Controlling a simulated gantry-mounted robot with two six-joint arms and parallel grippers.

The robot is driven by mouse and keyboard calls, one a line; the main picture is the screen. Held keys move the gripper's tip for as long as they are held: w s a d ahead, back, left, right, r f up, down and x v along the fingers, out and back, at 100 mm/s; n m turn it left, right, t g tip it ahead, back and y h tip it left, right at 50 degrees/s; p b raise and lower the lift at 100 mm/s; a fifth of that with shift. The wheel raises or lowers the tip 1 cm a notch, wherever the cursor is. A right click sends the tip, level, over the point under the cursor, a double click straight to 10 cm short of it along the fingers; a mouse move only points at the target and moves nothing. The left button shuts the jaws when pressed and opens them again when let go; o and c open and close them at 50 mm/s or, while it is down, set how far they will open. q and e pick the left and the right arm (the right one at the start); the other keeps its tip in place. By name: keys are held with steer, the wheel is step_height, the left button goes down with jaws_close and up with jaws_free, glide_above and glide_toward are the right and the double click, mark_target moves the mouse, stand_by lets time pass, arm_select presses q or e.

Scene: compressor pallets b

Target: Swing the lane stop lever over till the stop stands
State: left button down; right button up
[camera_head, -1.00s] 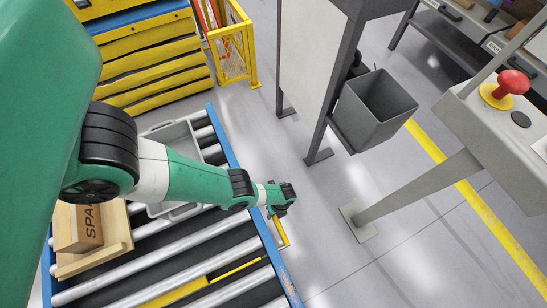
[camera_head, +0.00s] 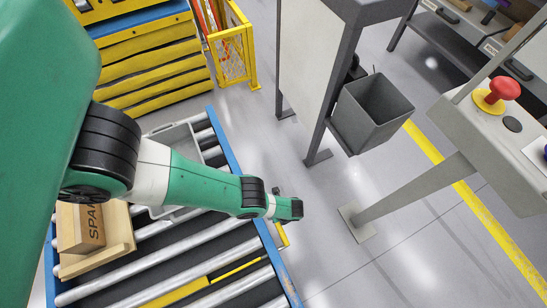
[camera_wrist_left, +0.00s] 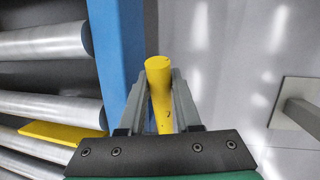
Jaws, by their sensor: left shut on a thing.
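A yellow lever (camera_wrist_left: 160,85) shows in the left wrist view as a round bar beside the conveyor's blue side rail. My left gripper (camera_wrist_left: 158,88) is shut on it, one finger on each side. In the head view the left gripper (camera_head: 290,209) is just outside the rail, and it is too small there to see its fingers. A bit of the yellow lever (camera_head: 284,237) shows below it. A yellow stop bar (camera_head: 178,293) lies low between the rollers, and part of it shows in the left wrist view (camera_wrist_left: 55,138). My right gripper is out of view.
The roller conveyor (camera_head: 283,277) carries a grey tray (camera_head: 163,135) and a wooden pallet (camera_head: 122,246) with a cardboard box (camera_head: 88,229). A grey bin (camera_head: 374,112) and a control stand (camera_head: 410,192) with a red button (camera_head: 505,88) stand to the right. The floor beside the rail is clear.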

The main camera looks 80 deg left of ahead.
arm_select(q)
steer(key=shift+w+d+r+g+y, duration=0.15)
steer(key=shift+d+r+y, duration=0.1)
steer(key=shift+r+y, duration=0.2)
steer(key=shift+d+r+g+y, duration=0.2)
steer(key=shift+r+y, duration=0.15)
steer(key=shift+r, duration=0.15)
steer(key=c, duration=0.6)
jaws_free()
